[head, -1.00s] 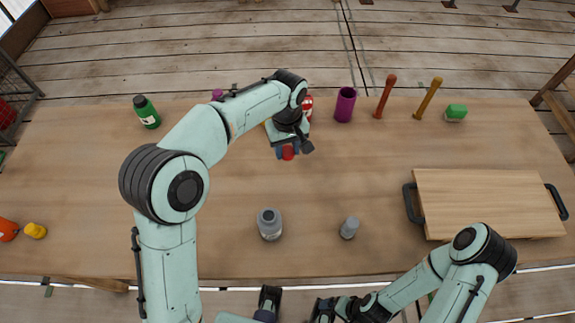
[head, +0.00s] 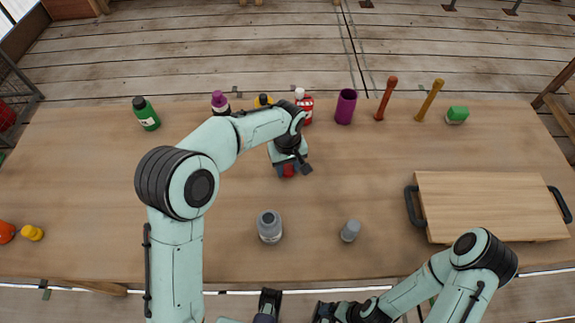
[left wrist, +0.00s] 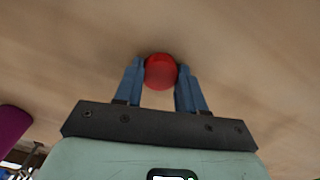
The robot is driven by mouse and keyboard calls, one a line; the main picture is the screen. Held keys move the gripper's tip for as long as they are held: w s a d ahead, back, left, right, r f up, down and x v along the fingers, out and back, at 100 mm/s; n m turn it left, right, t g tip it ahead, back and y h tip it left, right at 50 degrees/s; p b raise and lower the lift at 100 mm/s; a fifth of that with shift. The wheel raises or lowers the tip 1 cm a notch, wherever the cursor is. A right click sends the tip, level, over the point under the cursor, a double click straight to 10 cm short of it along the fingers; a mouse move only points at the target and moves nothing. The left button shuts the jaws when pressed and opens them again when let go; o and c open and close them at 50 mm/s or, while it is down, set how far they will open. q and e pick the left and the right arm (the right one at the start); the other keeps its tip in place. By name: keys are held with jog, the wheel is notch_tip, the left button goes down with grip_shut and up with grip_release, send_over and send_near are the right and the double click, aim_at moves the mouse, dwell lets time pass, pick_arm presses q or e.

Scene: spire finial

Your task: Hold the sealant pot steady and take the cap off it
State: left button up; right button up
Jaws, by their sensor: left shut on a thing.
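My left gripper (head: 288,172) is over the middle of the table, with its blue fingers shut on a small round red object (head: 288,170). In the left wrist view the red object (left wrist: 160,71) sits between the fingertips, with bare table beyond it. A grey pot (head: 269,227) stands upright nearer the front edge, apart from the gripper. A smaller grey bottle-like object (head: 350,230) stands to its right. I cannot tell for sure which is the sealant pot. My right arm is folded at the bottom right; its fingertips are not clearly seen.
A wooden board with handles (head: 490,206) lies at right. The left table is mostly clear.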

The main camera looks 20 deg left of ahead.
aim_at(288, 169)
pick_arm(q)
jog(key=o, duration=1.2)
jog(key=shift+f, duration=0.1)
jog(key=shift+c, duration=0.2)
notch_tip(288, 169, up, 12)
jog(key=p, duration=0.1)
jog(key=shift+r+p, duration=0.2)
jog(key=shift+p, duration=0.2)
